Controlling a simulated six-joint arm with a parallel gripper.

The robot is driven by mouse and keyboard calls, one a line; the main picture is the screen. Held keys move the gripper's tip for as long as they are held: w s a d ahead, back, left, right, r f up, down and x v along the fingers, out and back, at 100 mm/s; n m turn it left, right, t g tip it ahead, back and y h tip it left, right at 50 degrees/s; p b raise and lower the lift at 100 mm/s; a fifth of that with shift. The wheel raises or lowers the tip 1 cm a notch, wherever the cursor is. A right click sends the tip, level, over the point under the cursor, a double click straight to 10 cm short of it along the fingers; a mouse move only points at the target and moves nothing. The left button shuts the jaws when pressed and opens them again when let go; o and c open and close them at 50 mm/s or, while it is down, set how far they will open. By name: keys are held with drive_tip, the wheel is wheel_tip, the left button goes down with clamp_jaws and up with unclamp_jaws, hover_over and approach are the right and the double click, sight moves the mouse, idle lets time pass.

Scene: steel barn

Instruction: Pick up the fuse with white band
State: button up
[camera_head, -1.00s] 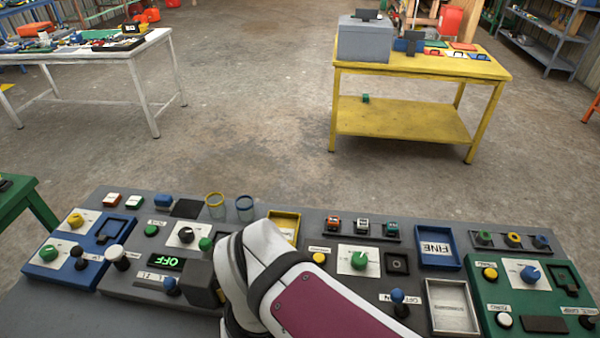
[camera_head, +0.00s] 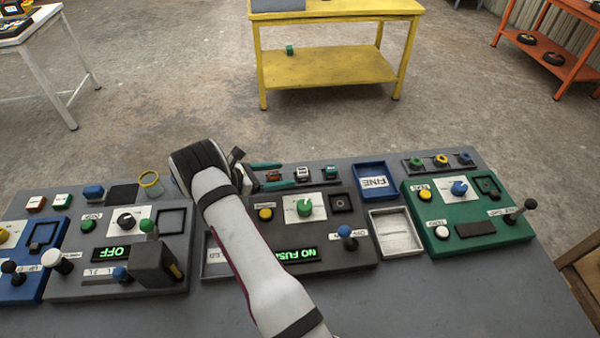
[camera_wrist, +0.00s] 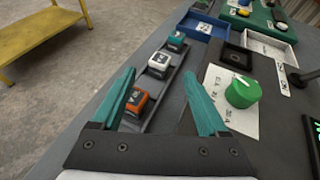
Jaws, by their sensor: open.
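The fuse with the white band (camera_head: 302,173) sits in the middle of a dark rack (camera_head: 317,182), between an orange fuse (camera_head: 273,176) and a teal fuse (camera_head: 330,172). In the wrist view the white-banded fuse (camera_wrist: 159,63) shows ahead between my fingertips, with the orange fuse (camera_wrist: 137,101) nearer and the teal fuse (camera_wrist: 176,38) farther. My gripper (camera_head: 288,175) is open and empty at the left end of the rack. Its teal fingers (camera_wrist: 159,73) are apart, with the orange fuse seen between them. Their height above the rack is hard to tell.
A green knob (camera_wrist: 242,92) on its panel stands right of my fingers. A blue tray (camera_head: 376,180) and a metal tray (camera_head: 395,232) lie right of the rack. A lever with a blue top (camera_head: 345,232) stands in front.

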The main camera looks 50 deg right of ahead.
sight(301, 171)
drive_tip(key=x, duration=0.8)
drive_tip(key=shift+s, duration=0.15)
clamp_jaws()
drive_tip(key=shift+r, duration=0.1)
